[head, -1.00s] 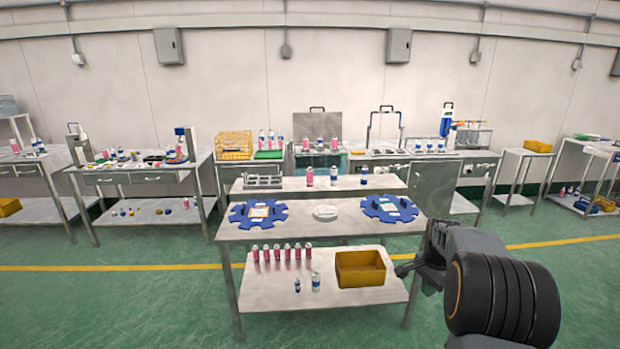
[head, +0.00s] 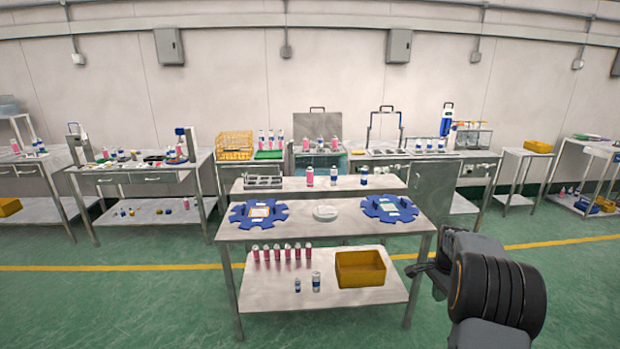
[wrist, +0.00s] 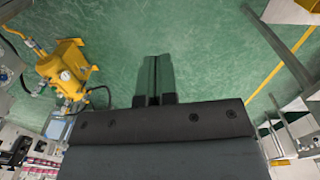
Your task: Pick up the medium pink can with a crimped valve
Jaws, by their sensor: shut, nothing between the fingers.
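Several pink cans (head: 281,253) stand upright in a row on the lower shelf of the near table. One pink can (head: 309,177) stands on the raised shelf at the back of that table. More pink cans stand on the back benches. At this size I cannot tell which is medium or has a crimped valve. My gripper (head: 415,271) is to the right of the near table, apart from every can. In the wrist view its fingers (wrist: 155,76) are shut and empty above green floor.
The near table (head: 330,231) carries two blue notched plates (head: 258,213) (head: 389,208) and a white dish (head: 325,212). A yellow bin (head: 360,268) and two blue-and-white cans sit on its lower shelf. A yellow machine (wrist: 66,68) shows in the wrist view.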

